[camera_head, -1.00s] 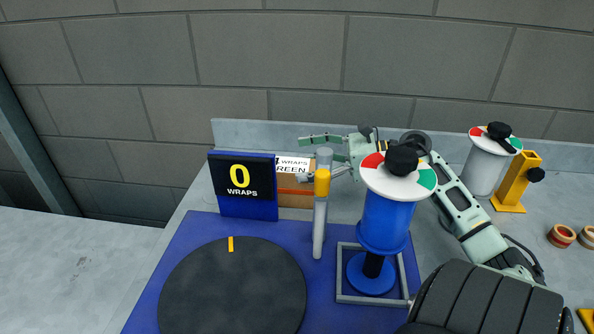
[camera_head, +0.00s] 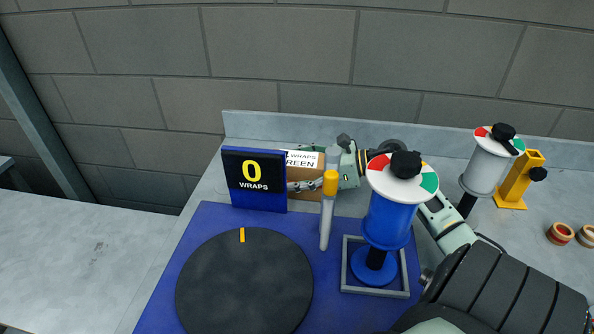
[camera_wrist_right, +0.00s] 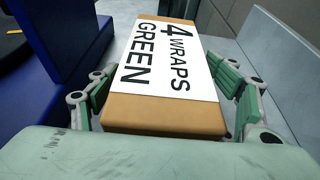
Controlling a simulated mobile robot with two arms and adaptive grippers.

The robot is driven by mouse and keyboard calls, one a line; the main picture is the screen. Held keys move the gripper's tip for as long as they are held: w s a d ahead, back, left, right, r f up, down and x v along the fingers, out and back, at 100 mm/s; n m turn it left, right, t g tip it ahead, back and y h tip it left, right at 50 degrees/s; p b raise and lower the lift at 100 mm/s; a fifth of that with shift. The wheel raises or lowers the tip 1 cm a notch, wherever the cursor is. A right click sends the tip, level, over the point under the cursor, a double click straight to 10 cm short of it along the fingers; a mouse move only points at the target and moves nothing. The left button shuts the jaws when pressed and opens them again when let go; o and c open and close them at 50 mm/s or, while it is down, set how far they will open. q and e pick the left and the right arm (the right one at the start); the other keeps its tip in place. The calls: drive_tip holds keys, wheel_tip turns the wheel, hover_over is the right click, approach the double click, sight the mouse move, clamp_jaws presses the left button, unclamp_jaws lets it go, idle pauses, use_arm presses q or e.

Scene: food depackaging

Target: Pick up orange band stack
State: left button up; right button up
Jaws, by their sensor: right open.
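A brown-orange box (camera_head: 308,177) stands behind the blue sign. Its top bears a white label; in the right wrist view the box (camera_wrist_right: 160,119) reads "4 WRAPS GREEN". An orange band cannot be made out on it now. My right gripper (camera_head: 298,168) reaches over the box from the right, partly hidden by the post and the blue spool. In the right wrist view its green fingers stand open on both sides of the box, which lies between them. Whether they touch it I cannot tell. My left gripper is not in view.
A blue sign (camera_head: 254,181) reading "0 WRAPS" stands close in front of the box. A grey post (camera_head: 327,217) with a yellow collar and a blue spool (camera_head: 386,221) stand before my right arm. A dark turntable (camera_head: 244,285) lies at front left.

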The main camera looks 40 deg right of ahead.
drive_tip(key=shift+c, duration=0.2)
drive_tip(key=c, duration=1.5)
